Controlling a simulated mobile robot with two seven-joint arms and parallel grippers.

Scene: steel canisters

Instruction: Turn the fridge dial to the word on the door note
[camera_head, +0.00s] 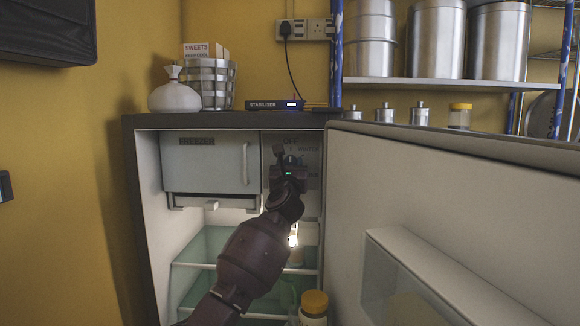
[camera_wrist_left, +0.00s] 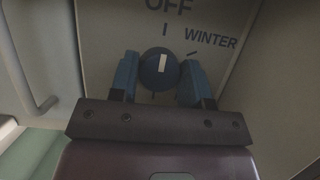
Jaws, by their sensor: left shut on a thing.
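The fridge dial (camera_wrist_left: 158,72) is a round dark blue knob with a white mark. The mark points almost straight up toward the tick under OFF; WINTER is printed to its upper right. Lower labels are hidden. My left gripper (camera_wrist_left: 160,78) is shut on the dial, one blue finger on each side. In the head view the left gripper (camera_head: 289,168) reaches the control panel (camera_head: 309,184) beside the freezer box (camera_head: 205,165). The fridge door (camera_head: 460,190) stands open at the right, inner face showing; I see no note on it. My right gripper is out of view.
The door shelf (camera_head: 440,275) juts out at right. On the fridge top are a white sack (camera_head: 174,95), a SWEETS box in a basket (camera_head: 210,88) and a stabiliser (camera_head: 275,105).

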